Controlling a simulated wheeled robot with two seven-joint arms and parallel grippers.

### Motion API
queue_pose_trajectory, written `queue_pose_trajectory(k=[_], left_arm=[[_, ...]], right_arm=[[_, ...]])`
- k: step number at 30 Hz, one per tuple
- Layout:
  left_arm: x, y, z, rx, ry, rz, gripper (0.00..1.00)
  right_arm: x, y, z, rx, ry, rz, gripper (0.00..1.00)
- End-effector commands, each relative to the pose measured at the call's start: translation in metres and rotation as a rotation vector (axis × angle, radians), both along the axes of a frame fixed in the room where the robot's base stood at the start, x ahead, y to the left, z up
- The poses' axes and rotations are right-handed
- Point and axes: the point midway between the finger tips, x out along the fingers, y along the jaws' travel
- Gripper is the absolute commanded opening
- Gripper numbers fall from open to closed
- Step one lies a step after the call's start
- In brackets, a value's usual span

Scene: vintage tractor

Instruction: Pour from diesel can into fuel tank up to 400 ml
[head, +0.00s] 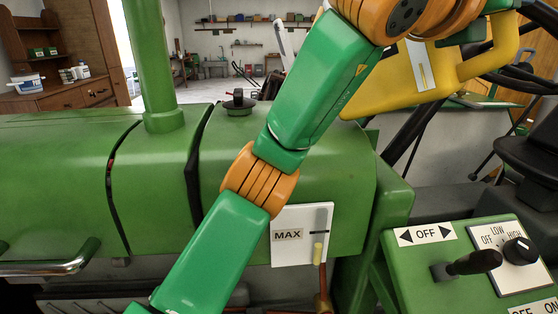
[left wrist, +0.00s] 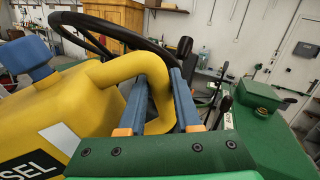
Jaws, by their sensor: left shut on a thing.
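The yellow diesel can (head: 398,88) is at the upper right in the head view, partly hidden by my left arm. In the left wrist view the can (left wrist: 95,78) shows a blue cap (left wrist: 28,62) and a dark label reading "SEL". My left gripper (left wrist: 158,95) is shut around its looped handle. No stream of fuel shows. The green fuel tank (head: 330,160) carries a black filler fitting (head: 238,104) on top, left of the can. The gauge (head: 293,257) has a MAX mark; yellow shows in the tube below that line. My right gripper is out of view.
A green exhaust pipe (head: 152,65) stands left of the filler. A control panel (head: 425,262) with a lever (head: 472,263) and a knob (head: 518,250) is at lower right. A black steering wheel (left wrist: 105,30) is close behind the can.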

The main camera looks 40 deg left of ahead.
Motion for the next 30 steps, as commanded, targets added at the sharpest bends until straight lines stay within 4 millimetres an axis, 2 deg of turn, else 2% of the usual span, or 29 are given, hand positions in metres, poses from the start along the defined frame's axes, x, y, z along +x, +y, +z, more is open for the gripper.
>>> queue_pose_trajectory(k=[12,30], left_arm=[[-0.0011,0.0019,0.0086,-0.027,-0.005,-0.001,0.0],[-0.0009,0.002,0.0083,-0.029,-0.003,0.0,0.0]], right_arm=[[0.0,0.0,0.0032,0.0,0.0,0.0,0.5],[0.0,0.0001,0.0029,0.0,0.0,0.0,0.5]])
